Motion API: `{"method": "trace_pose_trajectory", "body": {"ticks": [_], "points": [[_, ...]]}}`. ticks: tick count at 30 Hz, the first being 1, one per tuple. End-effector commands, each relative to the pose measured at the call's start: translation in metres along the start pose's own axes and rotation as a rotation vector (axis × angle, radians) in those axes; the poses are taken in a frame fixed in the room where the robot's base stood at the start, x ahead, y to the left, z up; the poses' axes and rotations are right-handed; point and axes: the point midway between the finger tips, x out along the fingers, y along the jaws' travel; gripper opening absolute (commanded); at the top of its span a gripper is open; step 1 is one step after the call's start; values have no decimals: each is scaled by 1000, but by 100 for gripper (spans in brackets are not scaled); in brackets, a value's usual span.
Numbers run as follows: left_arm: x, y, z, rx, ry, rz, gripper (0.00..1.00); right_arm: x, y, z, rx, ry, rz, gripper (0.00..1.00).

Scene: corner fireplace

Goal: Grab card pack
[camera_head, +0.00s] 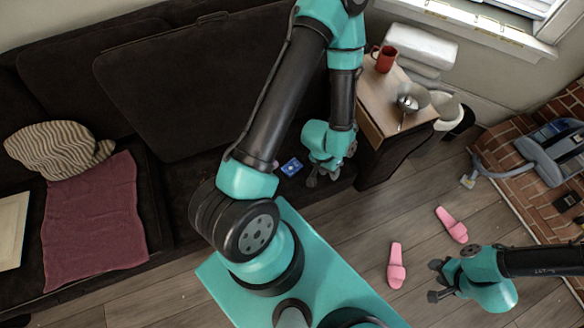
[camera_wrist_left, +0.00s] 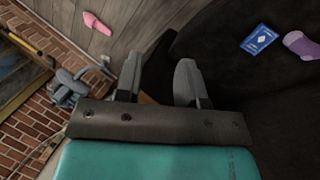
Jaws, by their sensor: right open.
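The card pack (camera_head: 291,166) is a small blue box with a white mark, lying on the dark sofa seat. It also shows in the left wrist view (camera_wrist_left: 258,39), at the upper right. My left gripper (camera_head: 323,178) is just right of the pack in the head view, apart from it. In the left wrist view its fingers (camera_wrist_left: 160,80) are spread with nothing between them. My right gripper (camera_head: 434,281) is open and empty over the floor at the lower right, far from the pack.
A purple item (camera_wrist_left: 301,45) lies beside the pack. A wooden side table (camera_head: 372,97) with a red mug (camera_head: 384,59) and a metal item (camera_head: 408,103) stands right of my left gripper. Pink slippers (camera_head: 396,266) lie on the floor. A maroon cloth (camera_head: 95,220) covers the left seat.

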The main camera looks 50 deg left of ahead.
Motion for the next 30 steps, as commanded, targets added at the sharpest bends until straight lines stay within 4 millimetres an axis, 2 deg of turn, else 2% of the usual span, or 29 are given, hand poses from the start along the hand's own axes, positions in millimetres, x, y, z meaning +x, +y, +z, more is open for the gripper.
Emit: {"method": "trace_pose_trajectory", "body": {"ticks": [2, 20, 30], "points": [[0, 0, 0, 0, 0, 0, 42, 0, 0, 0, 0, 0, 0, 43], [0, 0, 0, 0, 0, 0, 99, 0, 0, 0, 0, 0, 0, 43], [3, 0, -3, 3, -7, 9, 100, 0, 0, 0, 0, 0, 0, 43]]}}
